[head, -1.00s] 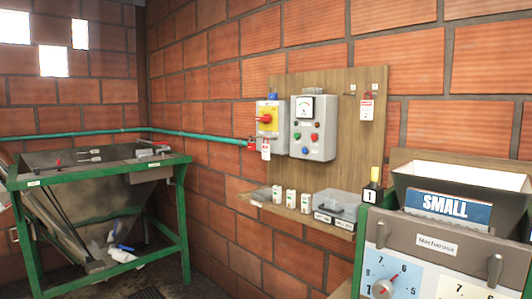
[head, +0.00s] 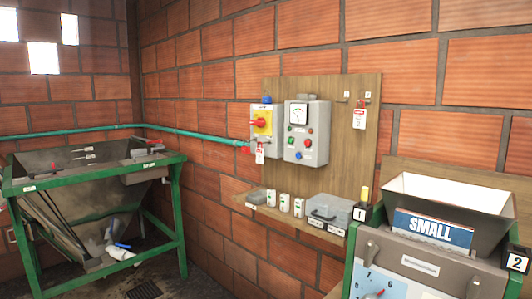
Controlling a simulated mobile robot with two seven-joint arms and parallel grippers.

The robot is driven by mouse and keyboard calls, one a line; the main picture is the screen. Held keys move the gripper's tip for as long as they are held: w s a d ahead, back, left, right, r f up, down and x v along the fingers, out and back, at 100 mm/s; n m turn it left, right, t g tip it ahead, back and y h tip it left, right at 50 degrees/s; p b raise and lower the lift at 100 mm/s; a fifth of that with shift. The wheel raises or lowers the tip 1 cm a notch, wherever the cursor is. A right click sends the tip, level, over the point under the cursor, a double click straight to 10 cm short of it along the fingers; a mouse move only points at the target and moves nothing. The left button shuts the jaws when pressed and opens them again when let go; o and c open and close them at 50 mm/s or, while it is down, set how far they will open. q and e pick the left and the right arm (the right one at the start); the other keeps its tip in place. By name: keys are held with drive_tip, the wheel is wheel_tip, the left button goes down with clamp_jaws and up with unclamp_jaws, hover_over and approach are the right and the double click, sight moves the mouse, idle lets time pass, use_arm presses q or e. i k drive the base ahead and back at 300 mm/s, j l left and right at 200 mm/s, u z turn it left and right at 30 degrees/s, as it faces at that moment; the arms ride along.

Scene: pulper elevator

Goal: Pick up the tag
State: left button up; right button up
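A white tag with a red top (head: 359,116) hangs from a hook near the upper right of the wooden board (head: 345,150) on the brick wall. A second white and red tag (head: 260,152) hangs below the red and yellow rotary switch (head: 262,122) at the board's left. The print on both is too small to read. Neither of my grippers shows in the head view, so nothing is seen touching either tag.
A grey control box (head: 306,145) with a dial sits between the tags. Small white boxes (head: 284,203) and a clear case (head: 330,211) stand on the shelf below. A hopper machine marked SMALL (head: 433,229) stands front right. A green-framed bin (head: 95,176) stands left.

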sight(259, 152)
drive_tip(key=i+z, duration=0.1)
drive_tip(key=z, duration=0.25)
drive_tip(key=j+z, duration=0.15)
drive_tip(key=z, duration=0.2)
drive_tip(key=i+j+z, duration=0.1)
drive_tip(key=z, duration=0.25)
drive_tip(key=i+j+z, duration=0.1)
drive_tip(key=j+z, duration=0.2)
drive_tip(key=i+j+z, duration=0.1)
drive_tip(key=j+z, duration=0.15)
drive_tip(key=j, duration=0.3)
drive_tip(key=j+z, duration=0.25)
drive_tip(key=j, duration=0.65)
drive_tip(key=i+j, duration=0.1)
drive_tip(key=j, duration=1.6)
drive_tip(key=i+z, duration=0.05)
